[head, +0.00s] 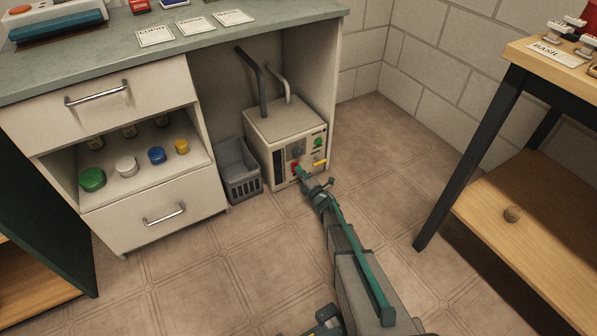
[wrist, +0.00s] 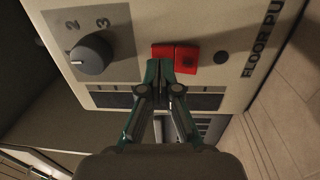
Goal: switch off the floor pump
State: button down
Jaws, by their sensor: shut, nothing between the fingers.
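The floor pump (head: 281,122) is a cream box with two grey pipes on top, standing on the floor under the counter. In the wrist view its front panel (wrist: 222,22) shows part of the label "FLOOR PU", a grey knob with the numbers 2 and 3 (wrist: 92,54) and a red rocker switch (wrist: 187,57). My gripper (wrist: 165,66) is shut and empty. Its tips are at the lower edge of the red switch in the wrist view and hide part of it. I cannot tell whether they touch it. In the head view my gripper (head: 300,172) is at the pump's front.
A grey basket (head: 240,180) stands just left of the pump. The drawer cabinet (head: 110,95) is further left, with coloured-lid jars on its open shelf. A wooden bench (head: 490,190) stands on the right. The tiled floor between is clear.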

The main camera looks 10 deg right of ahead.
jog(key=r+p+v, duration=0.2)
jog(key=v, duration=1)
jog(key=shift+s+r+p, duration=0.25)
jog(key=shift+s+p, duration=0.1)
jog(key=shift+p, duration=0.05)
jog(key=shift+d+f, duration=0.1)
